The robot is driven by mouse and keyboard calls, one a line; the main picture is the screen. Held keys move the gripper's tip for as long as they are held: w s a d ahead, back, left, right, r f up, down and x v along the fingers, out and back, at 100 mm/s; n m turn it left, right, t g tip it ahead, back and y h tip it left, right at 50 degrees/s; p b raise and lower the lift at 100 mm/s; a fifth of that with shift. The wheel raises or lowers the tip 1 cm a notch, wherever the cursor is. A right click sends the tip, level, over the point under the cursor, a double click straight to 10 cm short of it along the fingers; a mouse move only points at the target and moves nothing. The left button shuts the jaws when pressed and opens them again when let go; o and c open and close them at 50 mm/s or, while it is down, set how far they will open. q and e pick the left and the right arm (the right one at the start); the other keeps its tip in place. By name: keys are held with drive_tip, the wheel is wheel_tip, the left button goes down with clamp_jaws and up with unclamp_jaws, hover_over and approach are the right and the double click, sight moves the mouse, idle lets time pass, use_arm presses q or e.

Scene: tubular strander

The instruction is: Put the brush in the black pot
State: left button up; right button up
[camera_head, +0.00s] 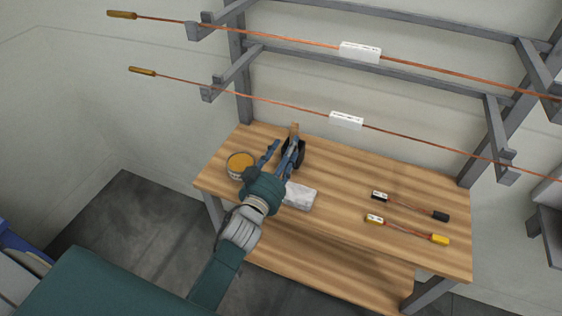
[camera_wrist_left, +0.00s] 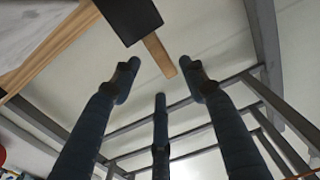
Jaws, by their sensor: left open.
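The black pot (camera_head: 301,151) stands near the back edge of the wooden table, partly hidden by my left gripper. The brush's wooden handle (camera_head: 294,129) sticks up from the pot in the head view. In the left wrist view the handle (camera_wrist_left: 159,55) juts from the dark pot (camera_wrist_left: 128,18); the brush's bristles are hidden, seemingly inside it. My left gripper (camera_head: 283,153) is beside the pot with its fingers apart. In the wrist view its fingertips (camera_wrist_left: 161,84) are spread to either side of the handle's end, with nothing between them touching it. My right gripper is not in view.
A round tin with orange contents (camera_head: 240,163) stands left of my gripper. A pale block (camera_head: 299,195) lies in front of the pot. Black-ended (camera_head: 410,206) and yellow-ended (camera_head: 407,230) cables lie on the right. Copper rods (camera_head: 250,94) hang on the rack above the table (camera_head: 335,222).

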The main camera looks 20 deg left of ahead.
use_arm(q)
drive_tip(key=shift+s+b, duration=0.3)
drive_tip(key=shift+s, duration=1.95)
